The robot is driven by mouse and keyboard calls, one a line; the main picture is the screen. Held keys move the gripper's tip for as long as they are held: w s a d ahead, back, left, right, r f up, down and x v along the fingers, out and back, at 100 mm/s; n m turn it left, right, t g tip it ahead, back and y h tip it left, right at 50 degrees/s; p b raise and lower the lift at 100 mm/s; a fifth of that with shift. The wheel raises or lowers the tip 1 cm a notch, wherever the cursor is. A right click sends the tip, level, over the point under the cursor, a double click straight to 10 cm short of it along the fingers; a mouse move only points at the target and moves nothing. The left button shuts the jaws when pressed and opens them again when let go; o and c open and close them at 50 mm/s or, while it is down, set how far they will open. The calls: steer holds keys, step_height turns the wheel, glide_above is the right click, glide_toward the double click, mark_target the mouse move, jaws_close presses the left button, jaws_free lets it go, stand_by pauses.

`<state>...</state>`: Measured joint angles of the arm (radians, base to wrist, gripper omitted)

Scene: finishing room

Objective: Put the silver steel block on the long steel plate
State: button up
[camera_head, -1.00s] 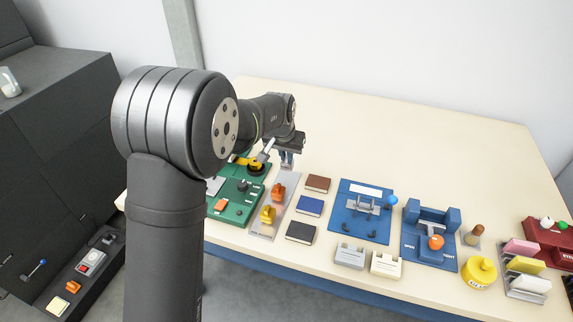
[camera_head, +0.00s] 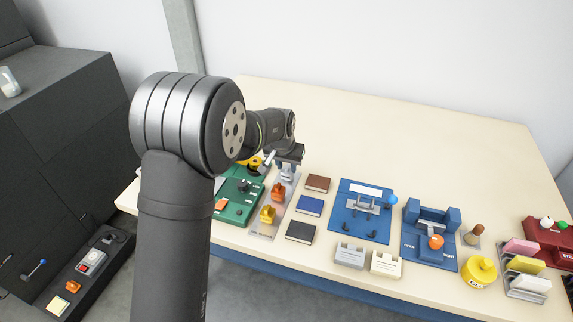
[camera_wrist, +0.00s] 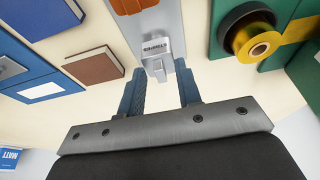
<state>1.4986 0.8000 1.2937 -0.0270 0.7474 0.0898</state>
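The silver steel block (camera_wrist: 157,47), with dark lettering, stands at the far end of the long steel plate (camera_wrist: 171,14) in the wrist view. In the head view the silver block (camera_head: 287,173) shows just below my gripper (camera_head: 287,163), on the far end of the grey plate (camera_head: 262,230). In the wrist view my gripper (camera_wrist: 161,68) has its two blue fingers apart, one on each side of the block's near end, with a gap showing. The block looks to rest on the plate.
The back of the table is clear.

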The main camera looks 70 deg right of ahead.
mark_target(288, 165)
steer(key=v, duration=1.2)
steer(key=shift+r, duration=0.15)
steer(key=x, duration=1.2)
steer(key=shift+f, duration=0.25)
step_height(288, 165, up, 4)
steer(key=shift+f, duration=0.25)
steer(key=shift+r, duration=0.45)
